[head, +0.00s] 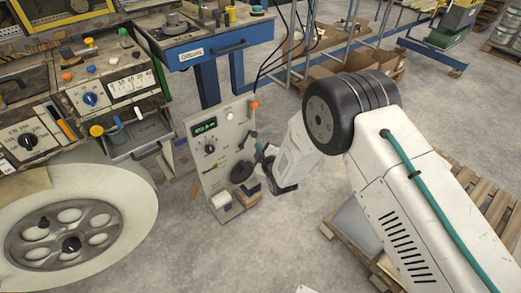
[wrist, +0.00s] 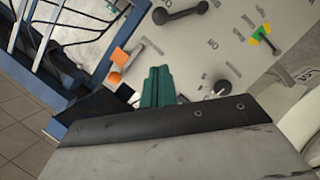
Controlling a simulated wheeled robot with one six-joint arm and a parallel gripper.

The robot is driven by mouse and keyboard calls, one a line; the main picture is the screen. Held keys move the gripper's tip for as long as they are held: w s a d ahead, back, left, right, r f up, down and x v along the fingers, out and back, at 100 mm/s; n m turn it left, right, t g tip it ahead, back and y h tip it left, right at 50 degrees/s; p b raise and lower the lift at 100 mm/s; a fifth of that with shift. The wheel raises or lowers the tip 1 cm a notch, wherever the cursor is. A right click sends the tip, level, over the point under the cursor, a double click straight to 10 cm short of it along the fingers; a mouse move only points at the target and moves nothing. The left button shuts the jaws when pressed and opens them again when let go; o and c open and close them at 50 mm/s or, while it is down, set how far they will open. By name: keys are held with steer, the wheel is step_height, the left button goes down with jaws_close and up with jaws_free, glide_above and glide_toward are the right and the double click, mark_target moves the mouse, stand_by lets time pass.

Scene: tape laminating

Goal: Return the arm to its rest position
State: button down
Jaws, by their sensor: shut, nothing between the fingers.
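My white arm (head: 425,200) reaches in from the right side of the head view, bends at a black elbow joint and points down and left. My gripper (head: 260,148) is close in front of the upright control panel (head: 205,150), largely hidden behind the arm's end. In the wrist view, the teal fingers of my gripper (wrist: 158,72) are together with nothing between them. The panel's face also shows in the wrist view (wrist: 232,30), beyond the fingertips. I cannot tell whether the fingers touch it.
The panel carries an orange button (head: 254,105) and a dark knob. A machine with a large pale wheel (head: 130,190) stands at the left. A blue workbench (head: 222,50) is behind. A wooden pallet (head: 345,235) lies under my arm. The floor at bottom centre is clear.

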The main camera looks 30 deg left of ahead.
steer(key=shift+s+d+r, duration=0.2)
steer(key=shift+s+d, duration=0.25)
